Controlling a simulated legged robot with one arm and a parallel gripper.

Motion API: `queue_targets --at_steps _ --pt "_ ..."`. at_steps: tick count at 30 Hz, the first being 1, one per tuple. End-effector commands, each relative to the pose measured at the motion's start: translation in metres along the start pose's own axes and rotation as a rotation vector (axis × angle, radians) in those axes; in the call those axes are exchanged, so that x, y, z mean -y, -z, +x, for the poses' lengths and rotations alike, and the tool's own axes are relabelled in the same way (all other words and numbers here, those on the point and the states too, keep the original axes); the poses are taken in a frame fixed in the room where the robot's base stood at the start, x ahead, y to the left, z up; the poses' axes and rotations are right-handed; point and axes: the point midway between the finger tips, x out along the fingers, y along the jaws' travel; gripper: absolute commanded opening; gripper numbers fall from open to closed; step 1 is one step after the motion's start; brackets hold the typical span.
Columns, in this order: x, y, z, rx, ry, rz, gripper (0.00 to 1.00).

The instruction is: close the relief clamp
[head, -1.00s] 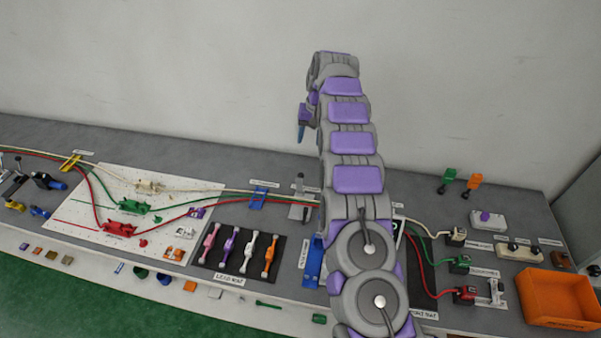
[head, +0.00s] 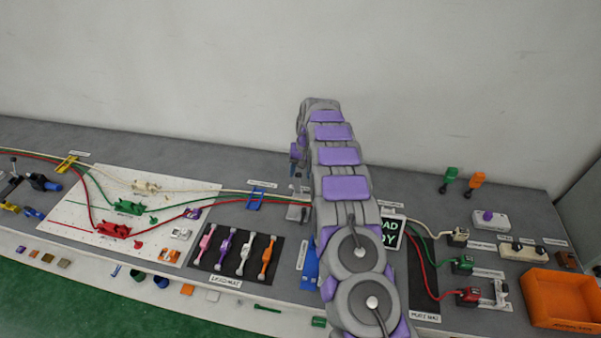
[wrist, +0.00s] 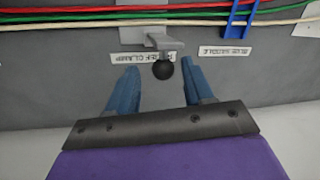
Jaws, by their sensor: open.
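The relief clamp (wrist: 160,37) is a grey fixture with a lever arm and a black ball knob (wrist: 163,70). In the wrist view it sits at top centre, beside the cables, with its label behind the lever. My gripper (wrist: 159,66) is open. In the picture its two blue fingers lie on either side of the knob, with gaps on both sides; I cannot tell whether they are at the knob's height. In the head view the clamp (head: 296,213) is partly hidden by my arm, and my gripper (head: 296,153) shows above it.
Red, green and white cables (wrist: 85,12) run past the clamp. A blue saddle (wrist: 240,20) holds them to the right in the wrist view. In the head view, a dark mat with several coloured leads (head: 237,254) lies left of my arm, and an orange bin (head: 562,298) stands far right.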

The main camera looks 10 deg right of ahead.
Motion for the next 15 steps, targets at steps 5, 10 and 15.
queue_targets --at_steps 5,10,15 --pt "0.0009 -0.0002 0.0029 0.000 0.000 -0.001 0.51" --pt "0.0006 -0.0001 0.0025 0.000 0.000 -0.001 0.49" --pt "0.0003 -0.0001 0.0024 0.001 0.000 0.000 0.33"
